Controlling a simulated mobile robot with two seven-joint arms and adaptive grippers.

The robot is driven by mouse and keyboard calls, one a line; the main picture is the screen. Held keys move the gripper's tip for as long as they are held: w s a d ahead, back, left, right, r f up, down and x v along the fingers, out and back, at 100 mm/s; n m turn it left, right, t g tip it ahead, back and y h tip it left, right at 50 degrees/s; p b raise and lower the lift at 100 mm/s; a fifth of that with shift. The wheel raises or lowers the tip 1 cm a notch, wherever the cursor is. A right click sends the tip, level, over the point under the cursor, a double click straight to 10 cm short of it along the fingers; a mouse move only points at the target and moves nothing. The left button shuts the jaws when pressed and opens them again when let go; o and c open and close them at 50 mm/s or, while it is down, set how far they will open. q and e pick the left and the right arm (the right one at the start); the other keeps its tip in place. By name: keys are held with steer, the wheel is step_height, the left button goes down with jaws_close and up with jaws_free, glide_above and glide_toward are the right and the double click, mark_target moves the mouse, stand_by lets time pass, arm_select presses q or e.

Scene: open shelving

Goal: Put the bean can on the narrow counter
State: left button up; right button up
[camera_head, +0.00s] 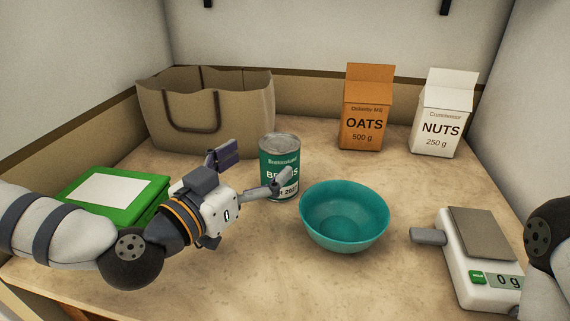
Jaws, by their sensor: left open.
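The bean can (279,154), teal with a metal lid and a partly covered label, stands upright on the speckled beige surface (330,275), left of the teal bowl. My left gripper (256,166) comes in from the left with its fingers spread. One finger is left of the can; the other crosses in front of its lower label. I cannot tell whether either touches the can. The gripper is empty. Only a part of my right arm shows at the right edge; its gripper is out of view. I cannot tell whether this surface is the narrow counter.
The teal bowl (344,217) is close right of the can. A tan bag (207,110), oats carton (366,108) and nuts carton (441,115) stand behind. A green box (110,195) lies left under my arm. A scale (480,260) is at right. Walls enclose the back and sides.

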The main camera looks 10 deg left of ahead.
mark_target(280, 141)
arm_select(q)
steer(key=x, duration=0.6)
steer(key=shift+w+d+r, duration=0.25)
steer(key=shift+d+r, duration=0.05)
steer(key=shift+r, duration=0.1)
steer(key=c, duration=1.9)
